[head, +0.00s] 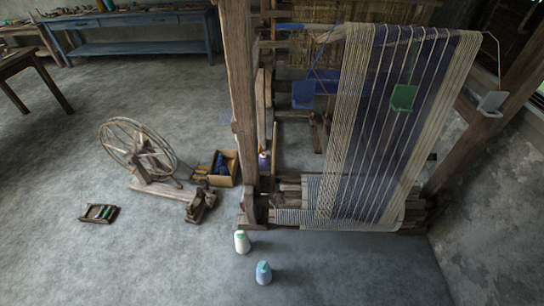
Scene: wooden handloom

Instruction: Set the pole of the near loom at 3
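The near wooden loom (243,110) stands at the centre right, with a thick upright post on its left and another post (500,110) leaning in on the right. Striped cream and dark blue warp cloth (370,120) hangs down its front from a high bar. A short blue length (290,27) shows at the left end of that bar. I cannot tell which part is the pole, and no number or scale is readable. Neither of my grippers is in view.
A blue piece (303,94), a green piece (403,97) and a grey piece (492,103) hang at the loom. A white cone (242,241) and a blue cone (264,272) stand on the floor in front. A spinning wheel (138,150) and box (222,168) stand left.

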